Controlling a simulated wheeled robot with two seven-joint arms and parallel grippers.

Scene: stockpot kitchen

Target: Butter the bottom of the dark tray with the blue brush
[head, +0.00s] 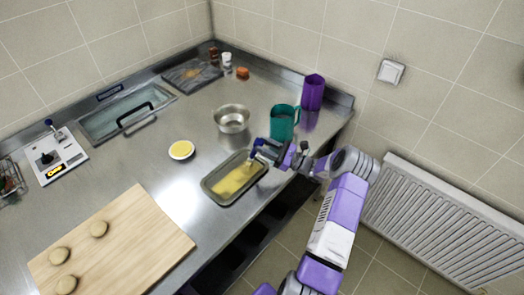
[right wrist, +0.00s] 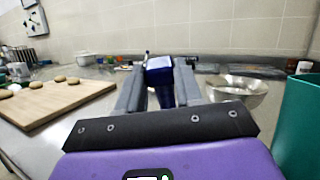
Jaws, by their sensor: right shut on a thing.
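The dark tray (head: 212,191) stands on the steel counter near its front edge, with a yellow layer over much of its bottom. My right gripper (head: 262,153) is over the tray's far right end. It is shut on the blue brush (head: 257,144), whose blue part also shows between the fingers in the right wrist view (right wrist: 160,70). A small white bowl of yellow butter (head: 181,150) stands left of the tray. My left gripper is not in view.
A metal bowl (head: 232,119) stands behind the tray. A teal pitcher (head: 283,123) and a purple pitcher (head: 313,92) stand at the right. The counter between board and tray is clear.

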